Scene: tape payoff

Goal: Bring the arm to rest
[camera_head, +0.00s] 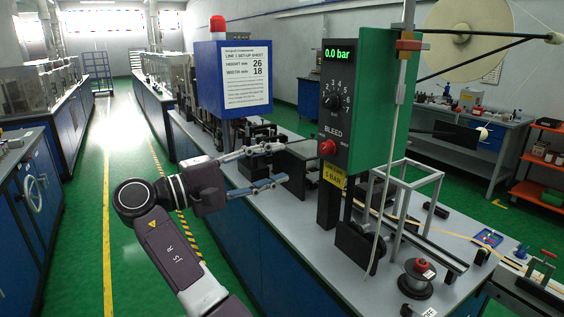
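My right arm reaches up from the bottom of the head view, left of the workbench. My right gripper (283,164) is in front of the low dark fixtures at the bench's near left side. Its two blue-grey fingers are spread apart, one above the other, and I see nothing held between them. It is left of the green control panel (371,100) and below the blue box with the set-up sheet (246,80). Whether the fingertips touch the dark blocks behind them I cannot tell. My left gripper is not in view.
The grey workbench (455,228) carries a metal frame, a spool (417,278) and small parts at the right. The panel reads 0.0 bar above a red knob (327,147). A large reel (468,38) hangs upper right. The green aisle (125,150) at left is clear.

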